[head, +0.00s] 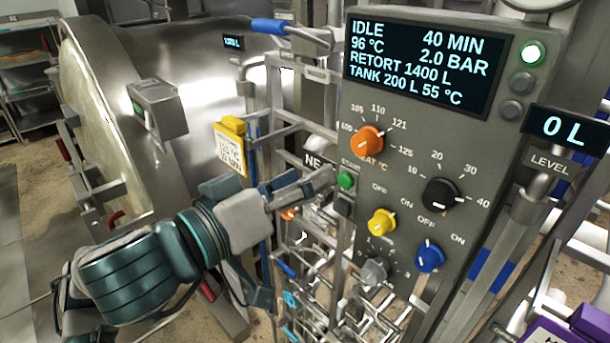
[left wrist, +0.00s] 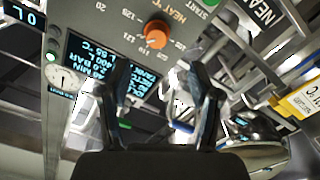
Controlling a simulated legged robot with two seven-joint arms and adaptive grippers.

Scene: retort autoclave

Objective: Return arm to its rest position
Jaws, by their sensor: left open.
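My left arm comes in from the left in the head view. Its left gripper (head: 296,232) is open and empty beside the control panel (head: 480,160), with one finger close to the green start button (head: 345,180). I cannot tell whether that finger touches the panel. In the left wrist view the two fingers of the left gripper (left wrist: 160,82) stand apart with nothing between them. The panel display (head: 420,62) reads IDLE, 40 MIN, 96 °C and 2.0 BAR, and shows behind the fingers in the wrist view (left wrist: 105,72). My right gripper is not in view.
The panel bears an orange heat knob (head: 366,141), a black knob (head: 440,194), a yellow knob (head: 382,222), a blue knob (head: 429,257) and a grey knob (head: 374,271). A yellow tag (head: 230,146) hangs by the metal frame. The open round retort door (head: 95,120) stands left.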

